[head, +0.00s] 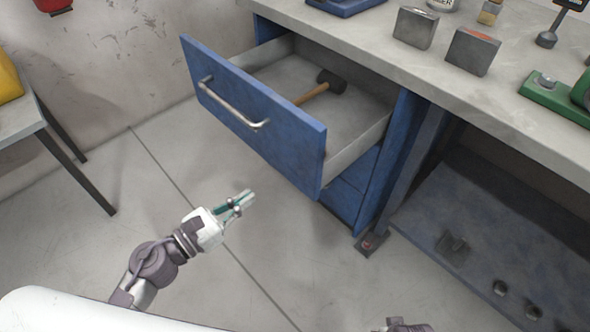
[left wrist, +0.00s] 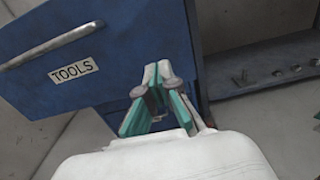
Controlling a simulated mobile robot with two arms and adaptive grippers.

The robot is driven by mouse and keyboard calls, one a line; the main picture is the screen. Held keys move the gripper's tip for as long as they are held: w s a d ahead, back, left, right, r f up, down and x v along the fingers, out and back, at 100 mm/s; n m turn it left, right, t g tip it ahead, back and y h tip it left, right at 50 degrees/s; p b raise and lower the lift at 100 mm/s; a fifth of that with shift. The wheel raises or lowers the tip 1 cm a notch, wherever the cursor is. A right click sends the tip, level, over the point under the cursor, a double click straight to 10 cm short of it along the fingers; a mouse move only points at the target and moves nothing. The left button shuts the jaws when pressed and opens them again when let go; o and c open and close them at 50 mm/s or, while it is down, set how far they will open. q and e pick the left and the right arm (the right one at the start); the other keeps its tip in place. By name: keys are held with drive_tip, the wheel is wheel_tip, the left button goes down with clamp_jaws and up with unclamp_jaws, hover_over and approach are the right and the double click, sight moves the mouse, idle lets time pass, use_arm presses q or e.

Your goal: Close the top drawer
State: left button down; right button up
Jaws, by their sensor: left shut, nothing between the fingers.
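The top drawer (head: 250,112) is blue with a metal bar handle (head: 228,108) and stands pulled well out of the workbench. A hammer (head: 318,88) lies inside it. In the left wrist view the drawer front (left wrist: 120,50) fills the upper left, with its handle (left wrist: 50,45) and a TOOLS label (left wrist: 74,70). My left gripper (head: 246,198) is shut and empty, below and in front of the drawer front, apart from the handle. It also shows in the left wrist view (left wrist: 154,75). Only a bit of my right arm shows at the bottom edge; its fingers are out of view.
The grey workbench top (head: 480,95) holds metal blocks (head: 472,51) and a green tool (head: 560,98). A lower shelf (head: 480,235) with small metal parts is at right. A small table (head: 18,118) stands at left. The floor around my left gripper is clear.

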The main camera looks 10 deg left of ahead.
sight(297, 161)
use_arm(q)
drive_tip(key=p+x, duration=0.2)
drive_tip(key=x, duration=0.9)
drive_tip(key=shift+w+d+r, duration=0.1)
drive_tip(key=shift+w+d, duration=0.05)
drive_tip(key=shift+w, duration=0.05)
drive_tip(key=shift+x, duration=0.8)
use_arm(e)
drive_tip(key=s+f, duration=0.4)
drive_tip(key=f, duration=0.3)
drive_tip(key=shift+s+d+f+g, duration=0.2)
drive_tip(key=shift+s+d+g, duration=0.1)
drive_tip(key=shift+s, duration=0.05)
